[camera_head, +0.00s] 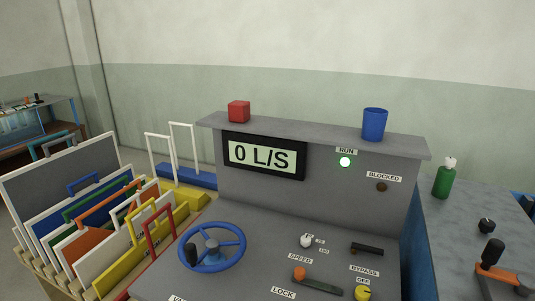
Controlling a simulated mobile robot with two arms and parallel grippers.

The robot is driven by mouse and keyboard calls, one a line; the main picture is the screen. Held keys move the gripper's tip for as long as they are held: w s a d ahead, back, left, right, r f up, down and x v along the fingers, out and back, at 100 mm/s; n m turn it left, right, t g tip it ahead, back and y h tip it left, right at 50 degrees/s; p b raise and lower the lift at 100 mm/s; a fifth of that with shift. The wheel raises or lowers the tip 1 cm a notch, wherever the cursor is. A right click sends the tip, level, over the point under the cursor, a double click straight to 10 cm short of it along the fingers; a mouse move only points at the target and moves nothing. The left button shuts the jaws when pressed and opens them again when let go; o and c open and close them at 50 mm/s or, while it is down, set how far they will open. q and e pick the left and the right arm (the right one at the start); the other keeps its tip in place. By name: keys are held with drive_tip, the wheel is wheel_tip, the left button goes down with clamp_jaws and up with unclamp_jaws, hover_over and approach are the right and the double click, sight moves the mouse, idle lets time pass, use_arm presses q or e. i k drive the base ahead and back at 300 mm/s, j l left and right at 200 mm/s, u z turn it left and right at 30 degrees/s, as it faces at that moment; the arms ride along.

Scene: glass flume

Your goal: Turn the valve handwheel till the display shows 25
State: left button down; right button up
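The blue valve handwheel (237,237) is on the console's sloped panel at lower middle, with a black knob on its left rim. The display (264,155) on the console's upright face reads "0 L/S". Neither of my grippers shows in the head view, and nothing is seen touching the handwheel.
The green RUN lamp (345,162) is lit; the BLOCKED lamp (382,187) looks dark. Right of the wheel are a white SPEED knob (306,241), an orange-ended LOCK lever (318,283), a black BYPASS handle (367,249) and a yellow knob (363,293). Framed panels (62,190) stand left.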

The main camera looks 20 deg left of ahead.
sight(187, 253)
drive_tip(key=u, duration=1.25)
